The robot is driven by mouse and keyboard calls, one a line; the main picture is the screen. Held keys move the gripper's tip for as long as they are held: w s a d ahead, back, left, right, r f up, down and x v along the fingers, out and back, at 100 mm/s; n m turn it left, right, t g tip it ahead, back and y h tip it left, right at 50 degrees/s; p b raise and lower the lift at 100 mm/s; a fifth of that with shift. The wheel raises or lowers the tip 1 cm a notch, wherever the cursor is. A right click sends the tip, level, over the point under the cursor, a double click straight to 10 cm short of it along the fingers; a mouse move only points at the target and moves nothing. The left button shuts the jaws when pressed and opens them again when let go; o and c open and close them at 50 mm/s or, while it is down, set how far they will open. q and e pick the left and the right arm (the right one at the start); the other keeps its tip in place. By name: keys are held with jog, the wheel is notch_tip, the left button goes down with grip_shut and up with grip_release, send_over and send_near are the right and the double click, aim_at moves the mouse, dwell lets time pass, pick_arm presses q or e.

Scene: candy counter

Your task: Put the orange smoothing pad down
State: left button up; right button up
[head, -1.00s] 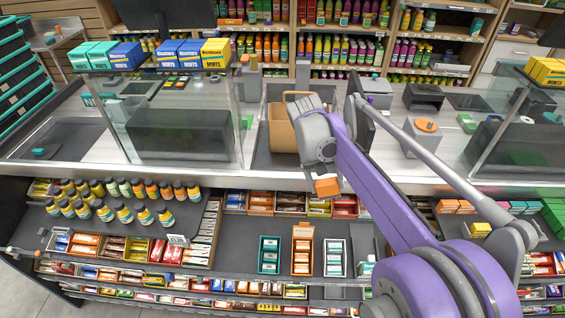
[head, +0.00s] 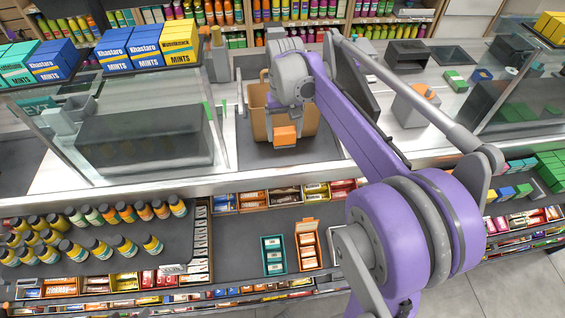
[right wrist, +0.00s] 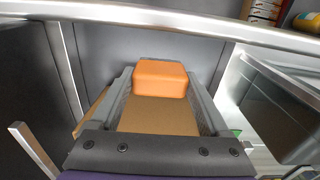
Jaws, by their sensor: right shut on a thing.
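The orange smoothing pad (head: 285,136) is a small orange block. It shows in the head view in front of a brown paper bag (head: 258,122) on the counter. My right gripper (head: 285,144) is shut on it. I cannot tell whether the pad touches the bag. My left gripper is not in view.
The bag stands on a dark recessed area (head: 270,157) of the metal counter (head: 190,184). Glass guards and a dark box (head: 145,140) are to the left. A grey device with an orange top (head: 421,92) stands to the right. Candy shelves lie below the front edge.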

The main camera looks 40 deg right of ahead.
aim_at(284, 142)
notch_tip(284, 142, down, 5)
jog(key=shift+w+r, duration=0.1)
notch_tip(284, 142, down, 5)
jog(key=shift+r, duration=0.1)
jog(key=o, duration=1.2)
jog(key=shift+c, duration=0.2)
jog(key=shift+f+b, duration=0.35)
jog(key=r, duration=1.1)
jog(key=shift+w+a+p, duration=0.15)
jog(key=shift+w+p, duration=0.15)
jog(key=shift+w, duration=0.05)
jog(key=s+a+f+n+t, duration=0.2)
jog(key=s+a+f, duration=0.3)
jog(key=s+a, duration=0.3)
jog(key=s+a+f+n+t, duration=0.3)
jog(key=s+a+f, duration=0.2)
jog(key=s+a, duration=0.3)
jog(key=shift+s+a+f, duration=0.15)
jog(key=shift+s+f, duration=0.1)
jog(key=shift+s, duration=0.3)
